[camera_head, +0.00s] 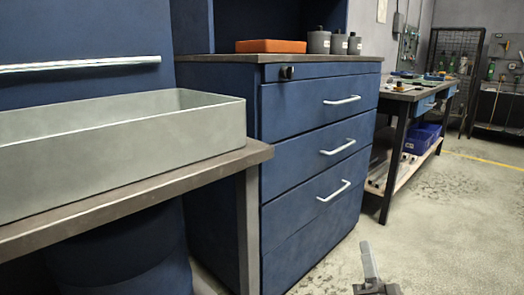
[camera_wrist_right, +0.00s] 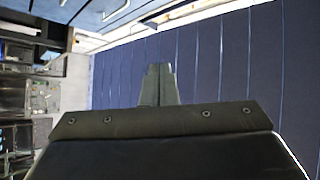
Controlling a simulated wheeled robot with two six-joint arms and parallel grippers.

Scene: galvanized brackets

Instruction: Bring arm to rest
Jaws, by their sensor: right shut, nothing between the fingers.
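My right gripper (camera_head: 369,262) shows at the bottom of the head view, to the right of the blue drawer cabinet and over the open floor. Its fingers are together and hold nothing. In the right wrist view its shut fingers (camera_wrist_right: 158,84) stand at the middle, above the dark gripper body. It touches no object that I can see. My left gripper is not in either view.
A grey bin (camera_head: 120,145) stands on a worktop (camera_head: 110,207) at left. The blue drawer cabinet (camera_head: 312,150) carries an orange box (camera_head: 271,46) and grey canisters (camera_head: 319,42). A workbench (camera_head: 398,95) stands behind. Floor (camera_head: 440,225) at right is clear.

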